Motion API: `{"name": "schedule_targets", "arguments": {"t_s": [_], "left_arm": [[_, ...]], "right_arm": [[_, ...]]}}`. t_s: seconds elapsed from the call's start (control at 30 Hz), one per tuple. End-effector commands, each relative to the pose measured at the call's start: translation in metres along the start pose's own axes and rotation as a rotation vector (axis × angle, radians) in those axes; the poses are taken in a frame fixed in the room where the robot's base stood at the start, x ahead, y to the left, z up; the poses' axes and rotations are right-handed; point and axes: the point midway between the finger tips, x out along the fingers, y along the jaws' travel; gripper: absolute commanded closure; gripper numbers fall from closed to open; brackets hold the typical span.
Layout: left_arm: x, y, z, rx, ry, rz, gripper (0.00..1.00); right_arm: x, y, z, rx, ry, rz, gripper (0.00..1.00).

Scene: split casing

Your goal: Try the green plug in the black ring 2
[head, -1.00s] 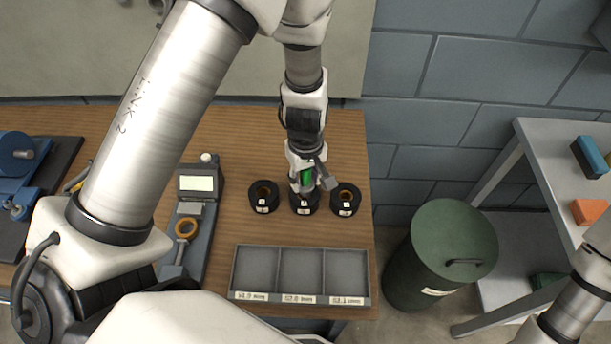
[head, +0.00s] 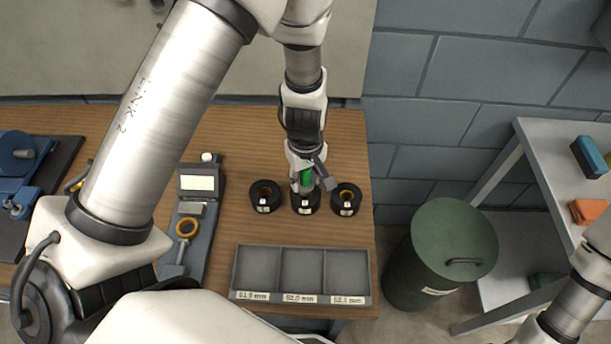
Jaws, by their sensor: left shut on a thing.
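My left gripper (head: 310,182) reaches down from the top of the head view and is shut on the green plug (head: 306,178). The plug is upright over the middle black ring (head: 305,206), which bears a small white label. The plug's lower end is hidden by the gripper and the ring, so I cannot tell whether it is inside the ring or just above it. Another black ring (head: 264,204) stands to the left and a third black ring (head: 346,208) to the right; both show a brownish inside. My right gripper is not in view.
A grey tray (head: 301,298) with three empty labelled compartments lies in front of the rings. A green bin (head: 445,222) and a grey side table (head: 548,160) are at the right.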

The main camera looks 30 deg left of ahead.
Motion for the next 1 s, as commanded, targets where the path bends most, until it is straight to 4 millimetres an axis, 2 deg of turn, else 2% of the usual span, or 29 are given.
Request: {"name": "schedule_targets", "arguments": {"t_s": [1.0], "left_arm": [[0.012,0.000,0.000,0.001,0.000,0.000,1.00]], "right_arm": [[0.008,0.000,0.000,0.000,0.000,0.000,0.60]]}}
